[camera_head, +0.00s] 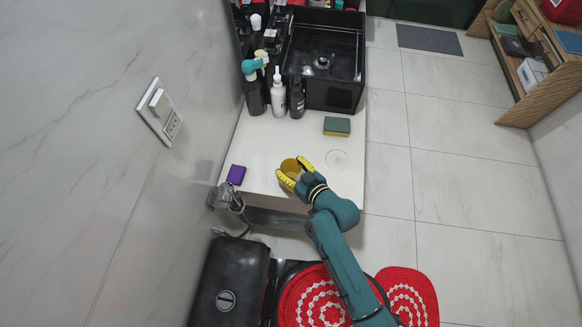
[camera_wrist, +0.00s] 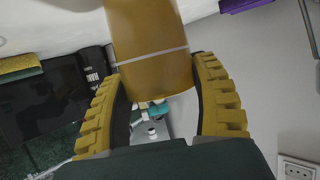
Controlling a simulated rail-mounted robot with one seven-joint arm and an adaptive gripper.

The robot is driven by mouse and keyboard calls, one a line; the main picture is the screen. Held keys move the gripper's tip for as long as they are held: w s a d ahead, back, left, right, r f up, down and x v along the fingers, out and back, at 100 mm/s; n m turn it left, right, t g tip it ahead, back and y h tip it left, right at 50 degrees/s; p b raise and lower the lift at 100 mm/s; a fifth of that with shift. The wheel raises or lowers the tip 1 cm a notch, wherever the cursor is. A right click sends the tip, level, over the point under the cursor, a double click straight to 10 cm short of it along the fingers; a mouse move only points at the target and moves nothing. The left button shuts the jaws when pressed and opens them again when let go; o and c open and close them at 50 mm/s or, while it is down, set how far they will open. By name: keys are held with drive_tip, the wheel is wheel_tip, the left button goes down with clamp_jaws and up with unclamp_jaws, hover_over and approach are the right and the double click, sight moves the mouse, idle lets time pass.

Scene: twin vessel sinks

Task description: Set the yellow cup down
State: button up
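The yellow cup (camera_head: 289,166) shows over the white counter (camera_head: 262,143), near its front end. It also shows in the wrist view (camera_wrist: 152,50), with a pale line around it. My gripper (camera_head: 296,172) has its two yellow ridged fingers on either side of the cup. In the wrist view, the fingers of my gripper (camera_wrist: 160,68) close against both sides of the cup. I cannot tell whether the cup's base touches the counter. A faint round outline (camera_head: 336,158) shows on the counter to the right of the cup.
A green and yellow sponge (camera_head: 337,126) lies behind the round outline. A purple block (camera_head: 236,175) lies at the left front. Bottles (camera_head: 278,95) stand before the black sink (camera_head: 327,60) at the back. The wall borders the left; the right edge drops to the floor.

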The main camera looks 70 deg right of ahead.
drive_tip(key=o, duration=0.5)
drive_tip(key=shift+c, duration=0.2)
drive_tip(key=shift+s+r+p, duration=0.1)
drive_tip(key=shift+r+p, duration=0.15)
drive_tip(key=shift+p, duration=0.05)
drive_tip(key=p+v, duration=0.1)
drive_tip(key=v, duration=1)
drive_tip(key=shift+s+a, duration=0.3)
drive_tip(key=shift+w+r, duration=0.1)
drive_tip(key=shift+r, duration=0.1)
